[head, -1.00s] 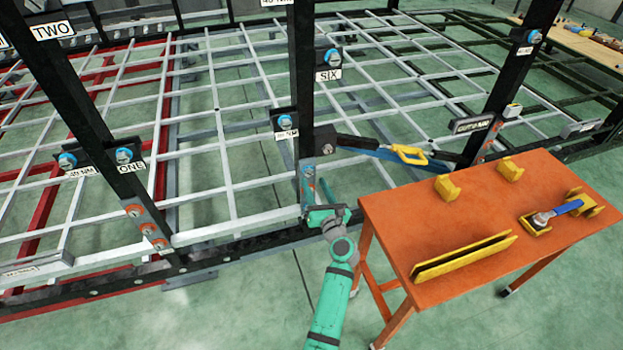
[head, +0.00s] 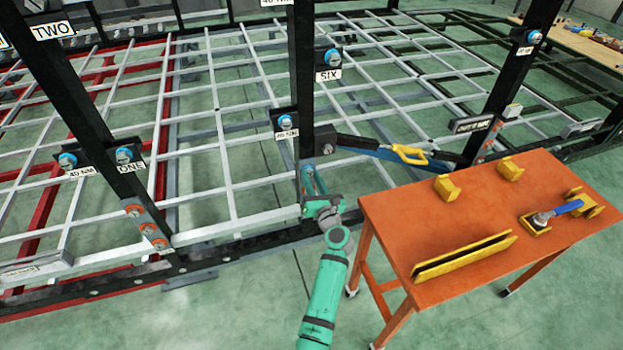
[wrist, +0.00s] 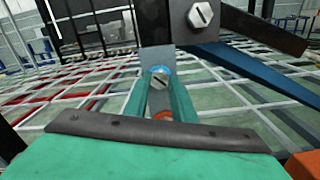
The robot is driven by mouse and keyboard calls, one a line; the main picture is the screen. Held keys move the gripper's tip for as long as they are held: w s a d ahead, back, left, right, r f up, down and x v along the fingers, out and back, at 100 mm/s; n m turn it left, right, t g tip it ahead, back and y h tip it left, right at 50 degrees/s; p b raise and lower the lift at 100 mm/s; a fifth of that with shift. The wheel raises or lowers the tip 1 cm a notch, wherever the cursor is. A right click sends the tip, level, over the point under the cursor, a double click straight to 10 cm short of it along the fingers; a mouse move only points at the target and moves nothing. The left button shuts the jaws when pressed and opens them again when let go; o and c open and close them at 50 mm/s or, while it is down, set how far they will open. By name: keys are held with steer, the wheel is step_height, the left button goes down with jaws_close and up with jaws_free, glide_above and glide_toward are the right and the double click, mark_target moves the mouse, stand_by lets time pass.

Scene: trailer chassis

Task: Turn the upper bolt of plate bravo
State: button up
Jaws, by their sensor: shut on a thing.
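My teal gripper (head: 309,172) reaches the grey plate on the lower part of the middle black post. In the wrist view, the two fingers (wrist: 160,84) are shut on the upper bolt (wrist: 160,75), a slotted grey head with a blue ring, one finger on each side. The grey plate (wrist: 155,58) shows above the bolt. An orange-ringed lower bolt (wrist: 162,115) is partly visible between the fingers. No name is readable on this plate, so I cannot tell from lettering that it is bravo.
An orange table (head: 390,215) stands close to the right of my arm, with yellow holders and a blue-handled tool (head: 560,209). A large slotted bolt (wrist: 200,15) and a blue bar (wrist: 250,70) are near the gripper. Another plate (head: 145,225) is on the left post.

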steer(key=shift+n, duration=0.4)
steer(key=n, duration=0.9)
steer(key=shift+a+r, duration=0.1)
steer(key=shift+a, duration=0.05)
steer(key=n, duration=0.4)
steer(key=shift+n, duration=0.3)
steer(key=n, duration=1.8)
steer(key=shift+n, duration=2.3)
